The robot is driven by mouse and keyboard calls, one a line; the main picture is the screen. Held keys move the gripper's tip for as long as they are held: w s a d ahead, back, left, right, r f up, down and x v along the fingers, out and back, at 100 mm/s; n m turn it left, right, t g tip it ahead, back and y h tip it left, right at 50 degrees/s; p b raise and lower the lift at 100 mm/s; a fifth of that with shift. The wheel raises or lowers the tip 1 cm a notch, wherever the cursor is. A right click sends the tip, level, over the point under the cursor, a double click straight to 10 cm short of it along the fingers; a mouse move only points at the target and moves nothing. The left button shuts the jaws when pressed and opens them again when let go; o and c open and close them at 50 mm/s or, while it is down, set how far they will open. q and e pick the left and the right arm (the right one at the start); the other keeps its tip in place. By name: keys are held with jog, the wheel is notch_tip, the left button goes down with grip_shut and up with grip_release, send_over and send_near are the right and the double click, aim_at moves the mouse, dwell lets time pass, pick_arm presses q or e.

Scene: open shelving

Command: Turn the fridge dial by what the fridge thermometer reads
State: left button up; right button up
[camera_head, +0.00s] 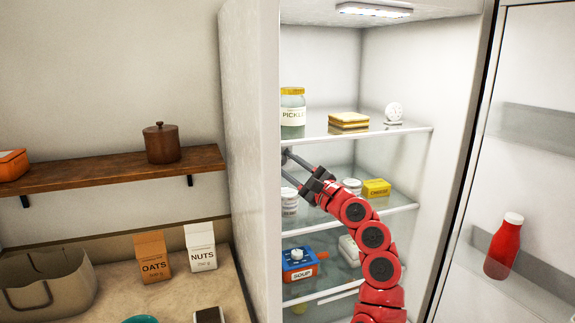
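The fridge (250,120) stands open. A small white round thermometer (394,110) stands on its top shelf at the right; its reading is too small to make out. I cannot pick out the fridge dial; it may be hidden by the fridge's left wall or my arm. My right gripper (287,164) reaches in at middle-shelf height, just below the top shelf, pointing left at the fridge's left side. Its two fingers are apart with nothing seen between them; the tips are close to the front edge of the left wall. My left gripper is out of view.
The top shelf (350,132) holds a pickle jar (293,115) and a sandwich (348,120). Below are a yellow box (376,188), white tubs and a blue soup container (300,264). A red bottle (504,246) sits in the open door. Oats and nuts cartons stand left outside.

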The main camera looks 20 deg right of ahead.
jog(key=shift+n, duration=0.4)
grip_shut()
jog(key=shift+r+n+g+y+p, duration=0.25)
jog(key=shift+n+g+p, duration=0.2)
jog(key=shift+n+g, duration=0.35)
jog(key=n+g, duration=0.1)
jog(key=n, duration=0.2)
jog(key=shift+r+n+g+p, duration=0.15)
jog(key=shift+n+g+p, duration=0.15)
jog(key=shift+n+g, duration=0.65)
jog(key=shift+n+h, duration=0.65)
jog(key=shift+n, duration=0.4)
jog(key=n+g+h+b, duration=0.1)
jog(key=n+b, duration=0.1)
jog(key=shift+a+n, duration=0.15)
jog(key=shift+n, duration=0.15)
jog(key=shift+a+r+n+g+h+b, duration=0.15)
jog(key=shift+n+g+h+b, duration=0.4)
jog(key=shift+n+h+b, duration=1.15)
